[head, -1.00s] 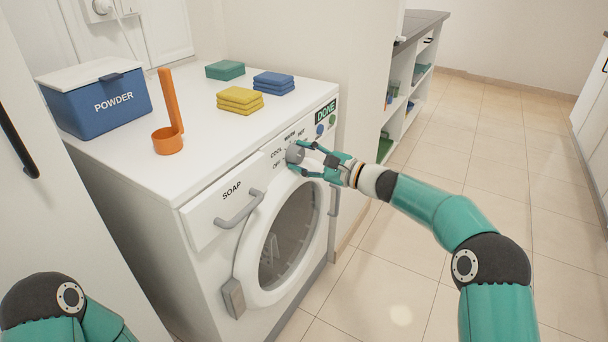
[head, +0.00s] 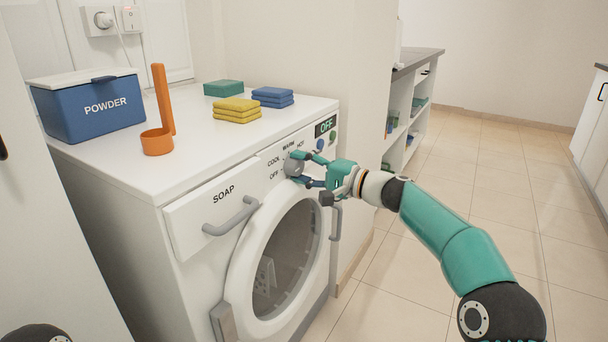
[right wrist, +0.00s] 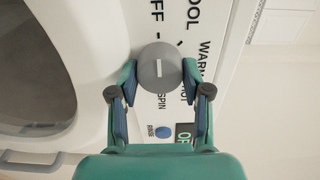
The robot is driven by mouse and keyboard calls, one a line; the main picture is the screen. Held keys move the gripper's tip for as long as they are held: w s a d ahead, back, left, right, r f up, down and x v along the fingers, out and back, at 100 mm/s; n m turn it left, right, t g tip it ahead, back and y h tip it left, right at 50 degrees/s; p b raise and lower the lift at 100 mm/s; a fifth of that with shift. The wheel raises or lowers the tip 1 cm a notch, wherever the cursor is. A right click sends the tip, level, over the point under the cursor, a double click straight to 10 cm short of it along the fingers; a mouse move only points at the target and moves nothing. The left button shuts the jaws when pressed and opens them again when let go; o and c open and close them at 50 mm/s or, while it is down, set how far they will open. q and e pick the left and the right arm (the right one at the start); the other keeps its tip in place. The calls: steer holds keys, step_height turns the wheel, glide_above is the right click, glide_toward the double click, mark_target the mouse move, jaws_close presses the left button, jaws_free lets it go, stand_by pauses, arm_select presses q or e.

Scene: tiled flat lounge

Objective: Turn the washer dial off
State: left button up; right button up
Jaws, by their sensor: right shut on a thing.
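The white washer (head: 130,190) stands ahead with its front facing right. Its grey dial (head: 295,163) sits on the upper front panel, among the labels OFF, COOL, WARM and HOT. My right gripper (head: 307,170) is shut on the dial, one finger on each side of it. In the right wrist view, the dial (right wrist: 160,68) is between the fingertips, its white mark pointing toward the OFF label. The small display (head: 325,126) reads OFF. My left gripper is out of view; only a bit of my left arm shows at the bottom left.
On the washer top are a blue powder box (head: 88,110), an orange scoop (head: 158,142) and folded yellow (head: 237,110), blue and green cloths. Open tiled floor lies to the right.

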steer(key=shift+a+f, duration=0.25)
steer(key=shift+f, duration=0.1)
steer(key=o, duration=1.2)
steer(key=shift+c, duration=0.2)
steer(key=shift+d+r, duration=0.15)
steer(key=shift+d, duration=0.15)
steer(key=shift+s+d+r, duration=0.1)
steer(key=shift+s+d, duration=0.05)
steer(key=v, duration=0.7)
steer(key=shift+s+d, duration=0.1)
steer(key=shift+s, duration=0.05)
